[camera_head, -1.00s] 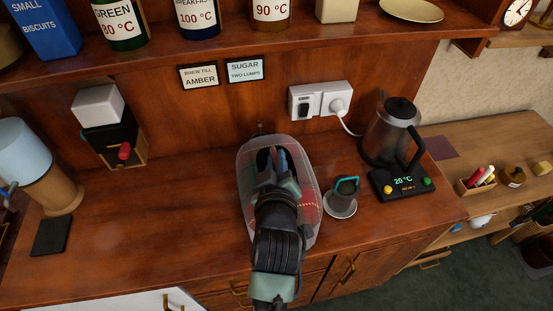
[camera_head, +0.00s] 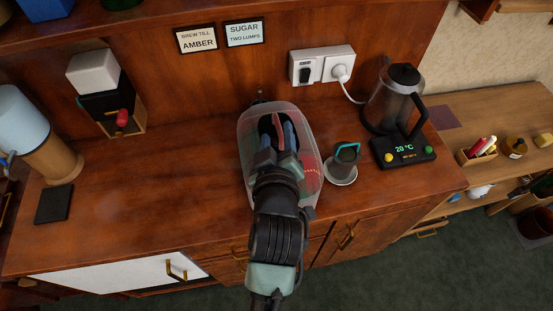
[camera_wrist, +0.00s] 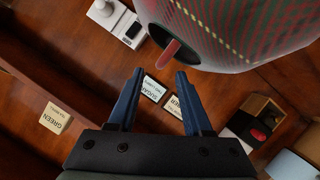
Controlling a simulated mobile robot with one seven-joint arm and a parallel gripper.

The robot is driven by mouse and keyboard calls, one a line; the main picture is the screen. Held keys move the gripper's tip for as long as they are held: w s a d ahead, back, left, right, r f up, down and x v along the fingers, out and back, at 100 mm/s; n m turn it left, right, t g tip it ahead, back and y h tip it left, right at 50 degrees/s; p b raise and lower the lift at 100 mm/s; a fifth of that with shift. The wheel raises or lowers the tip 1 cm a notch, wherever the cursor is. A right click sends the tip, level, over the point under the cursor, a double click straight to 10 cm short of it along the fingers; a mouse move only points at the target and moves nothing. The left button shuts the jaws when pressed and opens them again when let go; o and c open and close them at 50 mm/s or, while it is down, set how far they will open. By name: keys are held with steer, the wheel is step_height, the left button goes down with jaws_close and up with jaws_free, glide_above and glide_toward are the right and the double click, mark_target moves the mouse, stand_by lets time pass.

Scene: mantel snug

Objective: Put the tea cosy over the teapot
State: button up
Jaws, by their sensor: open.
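The tea cosy (camera_head: 309,160) is a tartan, grey-edged dome standing on the wooden counter. In the wrist view the cosy (camera_wrist: 235,35) fills the top, with a dark opening on its side and a red strip (camera_wrist: 170,53) sticking out. My gripper (camera_head: 278,125) is above the cosy in the head view, hiding much of it. In the wrist view its blue fingers (camera_wrist: 160,73) are apart with nothing gripped; the red strip lies just beyond the tips. No teapot can be made out; whether it is under the cosy is hidden.
A wall socket (camera_head: 322,65) is at the back.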

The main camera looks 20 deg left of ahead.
steer(key=b+v, duration=0.1)
steer(key=v, duration=0.8)
steer(key=w+d+r+m+t+h, duration=0.1)
steer(key=w+d+r+m+t, duration=0.1)
steer(key=r, duration=0.6)
steer(key=w+d+r+m+t, duration=0.1)
steer(key=w+d+r+t, duration=0.15)
steer(key=r, duration=0.55)
steer(key=w+d+r+m+t+h, duration=0.1)
steer(key=w+r+m+t, duration=0.15)
steer(key=r, duration=0.55)
steer(key=s+d+r+m+t+h, duration=0.1)
steer(key=s+d+r+m+t, duration=0.1)
steer(key=r, duration=0.8)
steer(key=s+d+r+m+t+h, duration=0.2)
steer(key=s+r+t, duration=0.3)
steer(key=r, duration=0.6)
steer(key=shift+s+d+m, duration=0.2)
steer(key=shift+d+m, duration=0.65)
